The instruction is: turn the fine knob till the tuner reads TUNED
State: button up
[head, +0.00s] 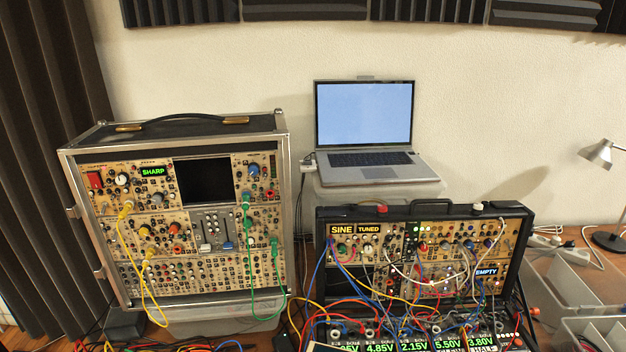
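The tall left synth case (190,215) carries a small display reading SHARP (153,171) in green letters. A white-capped knob (122,180) sits to the left of that display, and a red switch or button (95,180) is further left. The low right synth case (430,207) has a display reading TUNED (369,229) beside one reading SINE (342,230). Small knobs (368,249) sit under these two displays. Knob labels are too small to read, so I cannot tell which knob is the fine one. My gripper is not in view.
A laptop (364,115) stands open on a stand behind the cases. Many patch cables hang over the right case's front, above a row of voltage displays (413,345). Yellow (130,262) and green (250,285) cables loop across the left case. A lamp (600,153) stands at right.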

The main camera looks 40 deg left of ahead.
aim_at(158, 198)
jog(key=z, duration=0.75)
jog(key=k, duration=2.3)
jog(key=u, duration=2.35)
jog(key=i, duration=1)
jog(key=u, duration=0.05)
